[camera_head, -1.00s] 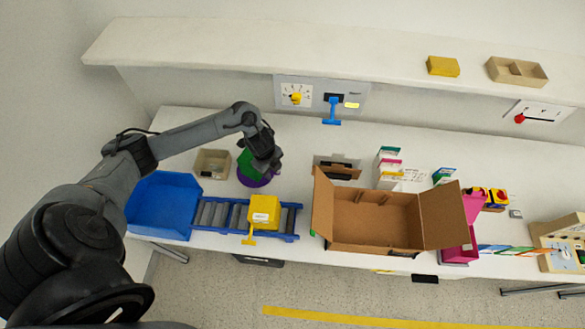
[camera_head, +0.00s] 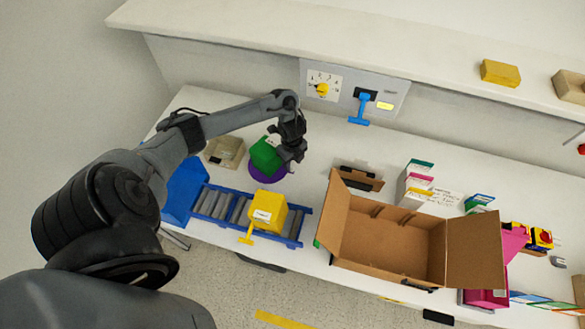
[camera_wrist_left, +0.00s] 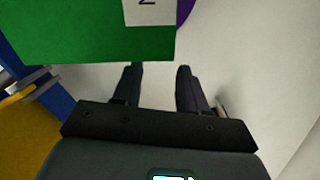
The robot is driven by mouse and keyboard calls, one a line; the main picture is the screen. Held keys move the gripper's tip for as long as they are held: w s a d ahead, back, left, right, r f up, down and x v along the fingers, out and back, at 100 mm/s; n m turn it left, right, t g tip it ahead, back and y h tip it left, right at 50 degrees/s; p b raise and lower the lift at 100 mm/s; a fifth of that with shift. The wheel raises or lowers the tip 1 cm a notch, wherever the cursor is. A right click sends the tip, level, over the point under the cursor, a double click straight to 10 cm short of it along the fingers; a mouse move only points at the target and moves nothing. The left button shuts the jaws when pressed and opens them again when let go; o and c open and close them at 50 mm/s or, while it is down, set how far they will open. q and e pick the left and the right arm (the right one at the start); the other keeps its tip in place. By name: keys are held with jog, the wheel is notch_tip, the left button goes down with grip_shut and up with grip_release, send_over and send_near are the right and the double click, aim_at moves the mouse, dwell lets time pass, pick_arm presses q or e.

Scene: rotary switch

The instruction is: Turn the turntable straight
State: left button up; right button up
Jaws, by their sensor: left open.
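The turntable is a purple disc (camera_head: 268,173) on the white table, with a green block (camera_head: 265,154) on top. In the head view the block looks turned at an angle to the conveyor. My left gripper (camera_head: 289,160) is at the right side of the block, close to it; contact cannot be told here. In the left wrist view my open gripper (camera_wrist_left: 158,69) has nothing between its fingers. The green block (camera_wrist_left: 90,38), with a white label, is just ahead and left, and a sliver of the purple disc (camera_wrist_left: 184,10) shows. My right gripper is not in view.
A roller conveyor (camera_head: 225,204) with a yellow box (camera_head: 267,212) lies in front of the turntable. A beige bin (camera_head: 224,151) and blue tray (camera_head: 184,190) are left. An open cardboard box (camera_head: 395,245) is right. A panel with a yellow knob (camera_head: 322,89) is behind.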

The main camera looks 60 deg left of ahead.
aim_at(292, 166)
pick_arm(q)
jog(key=shift+f, duration=1.65)
grip_shut()
